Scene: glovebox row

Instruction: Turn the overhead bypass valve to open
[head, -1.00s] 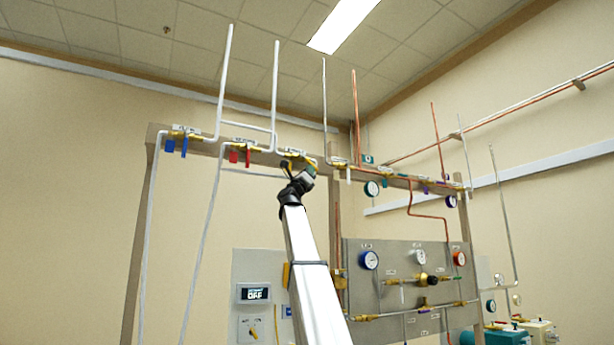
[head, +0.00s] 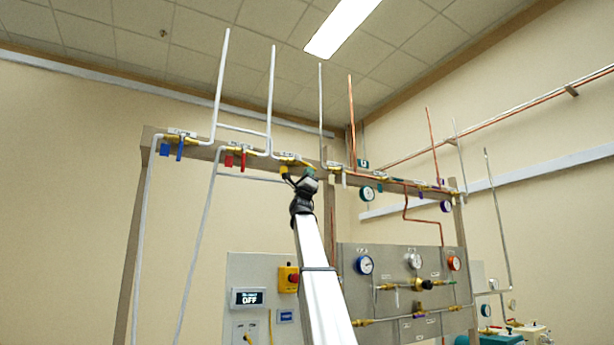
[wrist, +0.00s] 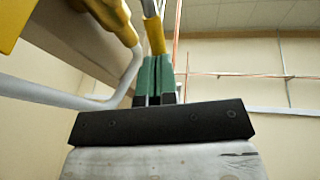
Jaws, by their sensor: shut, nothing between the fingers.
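The overhead valve with the yellow handle sits on the high beam, right of the red-handled valve. In the head view its yellow handle (head: 284,171) points down from the brass body, just left of my gripper (head: 307,177). In the wrist view the yellow handle sleeve (wrist: 155,35) on its grey lever is just beyond the tips of my gripper (wrist: 155,66). The green fingers are together with nothing between them. I cannot tell whether they touch the sleeve. The valve's label is too small to read.
Blue (head: 172,149) and red handles (head: 236,160) hang from the same beam (head: 149,140) to the left. White pipes (head: 218,90) rise and drop around them. A white pipe (wrist: 50,92) passes close to my gripper. A gauge panel (head: 390,320) stands lower right.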

